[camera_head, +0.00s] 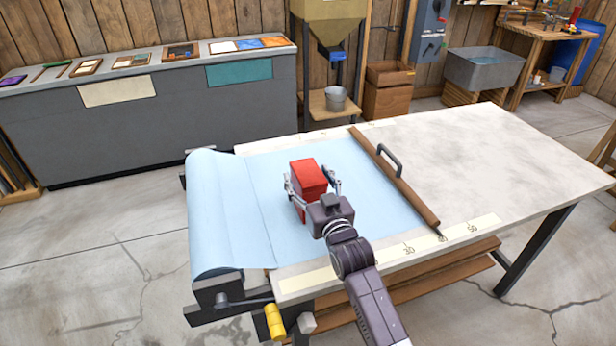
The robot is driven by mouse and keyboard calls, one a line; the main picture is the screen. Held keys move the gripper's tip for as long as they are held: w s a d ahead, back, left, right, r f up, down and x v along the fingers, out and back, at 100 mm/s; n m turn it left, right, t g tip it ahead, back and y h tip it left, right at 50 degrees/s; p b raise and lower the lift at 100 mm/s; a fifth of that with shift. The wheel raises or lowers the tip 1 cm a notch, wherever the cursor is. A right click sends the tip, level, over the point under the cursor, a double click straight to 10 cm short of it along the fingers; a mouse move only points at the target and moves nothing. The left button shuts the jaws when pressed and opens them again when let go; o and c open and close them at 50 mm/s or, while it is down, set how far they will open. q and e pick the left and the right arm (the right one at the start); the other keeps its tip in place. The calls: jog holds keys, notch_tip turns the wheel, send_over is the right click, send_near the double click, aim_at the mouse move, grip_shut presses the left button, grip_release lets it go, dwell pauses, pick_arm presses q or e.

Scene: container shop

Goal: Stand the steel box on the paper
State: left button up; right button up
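The steel box (308,175) is a red block with its lid facing up, over the middle of the light blue paper (235,215). My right gripper (311,186) reaches in from the front, with one finger along each side of the box, and looks shut on it. The gripper body hides the lower front of the box, so I cannot tell whether its base touches the paper. The paper lies flat on the table from the roll at the left to a wooden bar (395,180). My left gripper is not in view.
The bar with a dark handle (390,160) crosses the table at the paper's right edge. The pale tabletop (470,150) right of it is clear. A yellow crank grip (275,322) sticks out at the front left. A grey counter (150,120) stands behind.

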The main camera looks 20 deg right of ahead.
jog(key=shift+r, duration=0.25)
jog(key=s, duration=1.2)
jog(key=shift+d, duration=0.25)
